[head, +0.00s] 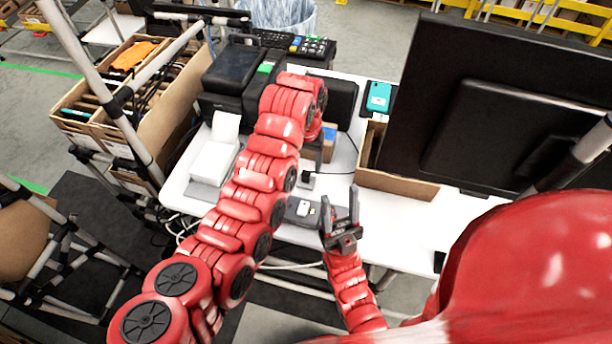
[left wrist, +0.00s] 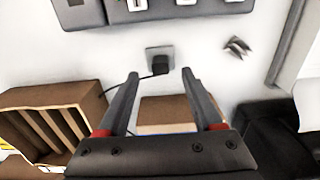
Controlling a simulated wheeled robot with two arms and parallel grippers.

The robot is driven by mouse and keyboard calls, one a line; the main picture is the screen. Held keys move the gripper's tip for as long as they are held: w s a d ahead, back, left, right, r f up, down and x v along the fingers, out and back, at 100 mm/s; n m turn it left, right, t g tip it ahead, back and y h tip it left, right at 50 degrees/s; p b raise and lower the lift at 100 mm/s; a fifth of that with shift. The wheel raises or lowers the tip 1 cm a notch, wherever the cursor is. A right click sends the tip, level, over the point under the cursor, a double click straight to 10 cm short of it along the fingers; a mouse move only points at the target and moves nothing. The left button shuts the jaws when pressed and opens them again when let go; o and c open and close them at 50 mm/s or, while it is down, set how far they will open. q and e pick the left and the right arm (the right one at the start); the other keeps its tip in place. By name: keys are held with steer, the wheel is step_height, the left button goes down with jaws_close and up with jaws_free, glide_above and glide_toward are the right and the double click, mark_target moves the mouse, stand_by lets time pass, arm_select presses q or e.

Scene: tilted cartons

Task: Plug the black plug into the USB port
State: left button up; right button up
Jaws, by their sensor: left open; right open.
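The black plug (head: 308,181) rests on the white table, a thin black cable leading from it. It also shows in the left wrist view (left wrist: 160,61), just beyond my fingertips. A grey block with pale ports (head: 301,211) lies nearer to me; its ports (left wrist: 182,5) show at the top edge of the wrist view. I cannot tell which port is USB. My left gripper (left wrist: 160,76) is open and empty, pointing down over the table, its fingers on either side of the plug's line. My right gripper (head: 340,196) is open and empty, beside the grey block.
A shallow carton (head: 400,187) and a large black monitor (head: 490,110) stand on the right. A small brown box (left wrist: 165,111) is below my left gripper. A white box (head: 213,163) and a black printer (head: 236,70) are on the left.

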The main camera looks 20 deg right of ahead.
mark_target(306, 173)
arm_select(q)
steer(key=shift+f, duration=0.15)
step_height(306, 173, down, 4)
steer(key=p, duration=0.2)
steer(key=shift+w+d+p, duration=0.1)
steer(key=shift+w+p, duration=0.05)
steer(key=shift+p, duration=0.2)
steer(key=shift+f, duration=0.45)
jaws_close()
